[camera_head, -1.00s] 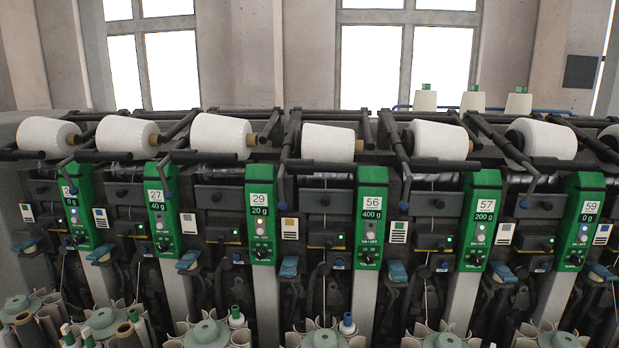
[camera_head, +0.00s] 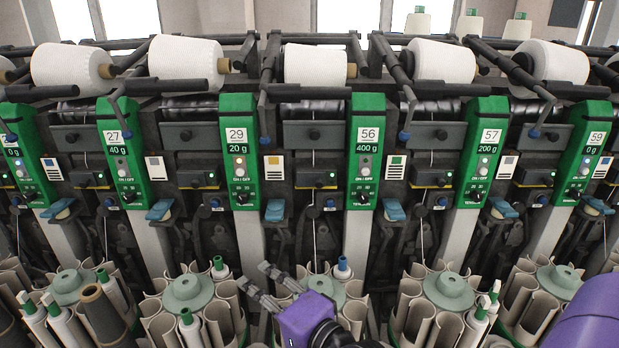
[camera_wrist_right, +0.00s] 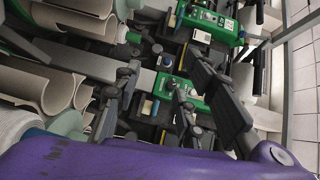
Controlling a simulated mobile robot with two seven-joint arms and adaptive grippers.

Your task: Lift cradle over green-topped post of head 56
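The post of head 56 (camera_head: 366,150) has a green top with a "56" label and a "400 g" display in the head view. Dark cradle bars with blue tips hang on both sides of it, one left (camera_head: 265,139) and one right (camera_head: 405,135). A white yarn package (camera_head: 315,64) sits up and left of the post. My right gripper (camera_head: 254,275) is low, left of the post's foot and in front of the machine, its two grey fingers apart and empty. It touches no cradle. My left gripper is not in view.
Neighbouring posts 29 (camera_head: 238,150) and 57 (camera_head: 485,150) stand on either side. Round magazines with grey-green hubs (camera_head: 188,292) and upright tubes crowd the front below. A purple link of my arm (camera_head: 590,312) fills the lower right corner.

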